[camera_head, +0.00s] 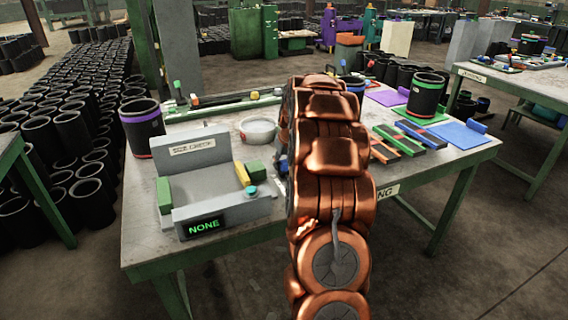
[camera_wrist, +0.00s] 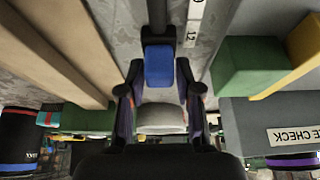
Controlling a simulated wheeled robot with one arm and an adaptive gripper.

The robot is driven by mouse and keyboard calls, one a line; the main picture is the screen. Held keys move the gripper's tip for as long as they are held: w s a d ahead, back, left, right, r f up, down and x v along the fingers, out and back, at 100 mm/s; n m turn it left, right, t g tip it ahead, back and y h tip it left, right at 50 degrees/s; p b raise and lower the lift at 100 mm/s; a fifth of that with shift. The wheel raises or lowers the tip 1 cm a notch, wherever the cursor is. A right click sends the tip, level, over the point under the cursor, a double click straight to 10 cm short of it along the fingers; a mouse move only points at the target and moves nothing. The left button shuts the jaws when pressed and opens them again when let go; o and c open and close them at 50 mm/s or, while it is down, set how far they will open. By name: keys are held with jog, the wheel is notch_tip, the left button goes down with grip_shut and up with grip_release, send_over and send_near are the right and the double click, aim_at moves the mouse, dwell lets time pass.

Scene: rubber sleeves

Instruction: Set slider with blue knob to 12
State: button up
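In the wrist view the blue knob (camera_wrist: 158,66) sits at the end of a dark slider bar (camera_wrist: 157,18). My gripper (camera_wrist: 159,70) is open, with one finger on each side of the knob and a visible gap to each. I cannot tell how far above the knob the fingertips are. In the head view my copper arm covers the gripper and most of the slider area.
The grey size-check fixture (camera_head: 222,208) reads NONE and stands left of my arm; its green block (camera_wrist: 249,66) is close to the gripper in the wrist view. Black sleeves (camera_head: 142,127) and coloured plates (camera_head: 462,134) occupy the table.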

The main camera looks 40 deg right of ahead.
jog(key=shift+o, duration=1.3)
jog(key=shift+s, duration=0.1)
jog(key=shift+r, duration=0.1)
jog(key=v, duration=1.1)
jog(key=shift+r, duration=0.4)
jog(key=shift+s+a, duration=0.1)
jog(key=shift+a, duration=0.05)
